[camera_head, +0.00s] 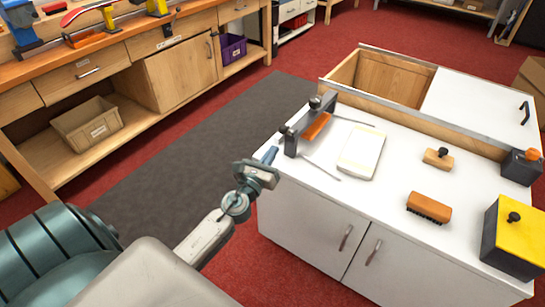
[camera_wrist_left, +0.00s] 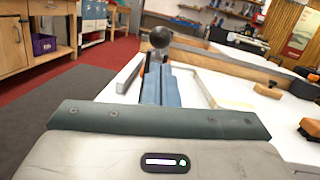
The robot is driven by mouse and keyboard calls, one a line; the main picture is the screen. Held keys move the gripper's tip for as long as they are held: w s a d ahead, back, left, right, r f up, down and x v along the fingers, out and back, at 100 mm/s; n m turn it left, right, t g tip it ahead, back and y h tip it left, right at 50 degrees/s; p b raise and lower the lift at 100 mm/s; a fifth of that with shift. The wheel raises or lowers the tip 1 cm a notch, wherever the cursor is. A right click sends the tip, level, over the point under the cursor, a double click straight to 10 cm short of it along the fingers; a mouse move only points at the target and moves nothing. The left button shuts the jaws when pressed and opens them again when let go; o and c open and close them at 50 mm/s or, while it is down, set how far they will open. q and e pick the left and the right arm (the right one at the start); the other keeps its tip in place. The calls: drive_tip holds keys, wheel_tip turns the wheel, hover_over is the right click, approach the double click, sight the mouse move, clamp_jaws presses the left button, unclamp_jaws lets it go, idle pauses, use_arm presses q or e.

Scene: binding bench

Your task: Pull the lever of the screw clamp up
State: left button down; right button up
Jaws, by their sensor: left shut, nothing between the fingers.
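The screw clamp (camera_head: 291,140) is a dark grey frame at the left end of the white bench top, with a black ball knob (camera_head: 315,102) above it and an orange piece (camera_head: 317,126) beside it. In the left wrist view a black ball (camera_wrist_left: 162,37) on a dark stem stands just beyond my fingertips. My left gripper (camera_head: 270,155) is shut and empty, just left of the clamp at the bench's edge. Its blue fingers (camera_wrist_left: 158,85) are together and point at the ball; contact cannot be told. The stem's lower part is hidden behind the fingers. My right gripper is not in view.
A pale book-like block (camera_head: 362,151) lies right of the clamp, with thin grey strips nearby. A brush (camera_head: 429,207), a wooden block with a black knob (camera_head: 438,158) and a yellow-topped box (camera_head: 517,232) stand farther right. An open wooden bin (camera_head: 385,78) adjoins the back.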

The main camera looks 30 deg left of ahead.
use_arm(q)
drive_tip(key=s+r, duration=0.2)
drive_tip(key=s, duration=0.7)
drive_tip(key=shift+s+d, duration=0.15)
drive_tip(key=shift+d, duration=0.3)
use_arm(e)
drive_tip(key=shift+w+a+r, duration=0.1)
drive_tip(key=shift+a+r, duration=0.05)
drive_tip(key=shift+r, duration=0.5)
use_arm(q)
drive_tip(key=shift+f, duration=0.1)
